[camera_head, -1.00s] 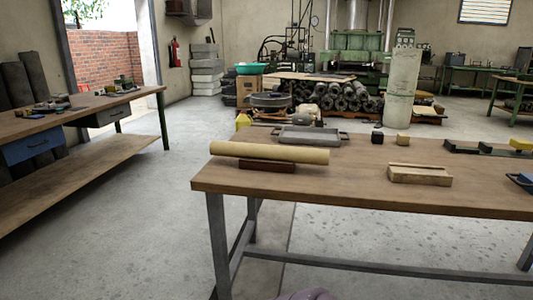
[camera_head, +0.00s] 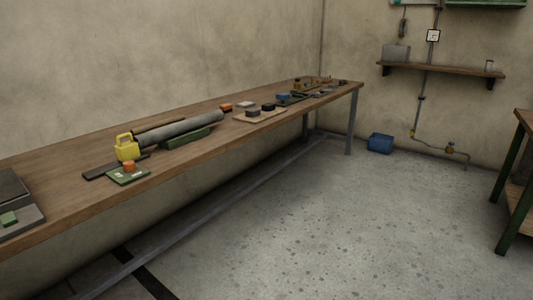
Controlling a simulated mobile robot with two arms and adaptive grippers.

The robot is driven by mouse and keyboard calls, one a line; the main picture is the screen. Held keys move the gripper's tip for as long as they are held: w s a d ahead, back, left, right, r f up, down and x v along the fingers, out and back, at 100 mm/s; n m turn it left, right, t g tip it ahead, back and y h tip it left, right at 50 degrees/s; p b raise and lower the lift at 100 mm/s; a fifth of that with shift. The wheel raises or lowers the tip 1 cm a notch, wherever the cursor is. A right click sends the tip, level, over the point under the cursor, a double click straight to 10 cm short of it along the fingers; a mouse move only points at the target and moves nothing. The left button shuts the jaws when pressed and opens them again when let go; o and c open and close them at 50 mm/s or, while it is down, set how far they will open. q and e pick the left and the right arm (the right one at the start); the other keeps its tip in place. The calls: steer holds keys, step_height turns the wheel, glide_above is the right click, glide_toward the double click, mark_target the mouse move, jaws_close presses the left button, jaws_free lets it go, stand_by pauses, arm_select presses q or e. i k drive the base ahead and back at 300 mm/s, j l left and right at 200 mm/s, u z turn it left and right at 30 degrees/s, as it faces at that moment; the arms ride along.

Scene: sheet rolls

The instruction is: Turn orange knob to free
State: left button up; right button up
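An orange knob (camera_head: 129,166) sits on a small green plate (camera_head: 128,176) with pale markings near the front edge of the long wooden bench, at the left. The markings are too small to read, so I cannot tell the knob's setting. A yellow block with a handle (camera_head: 127,149) stands just behind the knob. A grey roll (camera_head: 181,130) lies on a green cradle (camera_head: 192,137) to the right of it. Neither of my grippers is in view.
The long bench (camera_head: 70,165) runs along the wall. A wooden board with dark blocks (camera_head: 260,115) and several small items lie farther along it. A blue bin (camera_head: 380,143) stands on the floor by the back wall. Another table (camera_head: 520,190) stands at right. The floor between is clear.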

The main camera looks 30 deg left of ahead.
mark_target(129, 165)
steer(key=u, duration=2.3)
steer(key=i+l+u, duration=0.25)
steer(key=l+u, duration=0.2)
steer(key=i+l+u, duration=0.25)
steer(key=l+u, duration=0.2)
steer(key=j, duration=0.1)
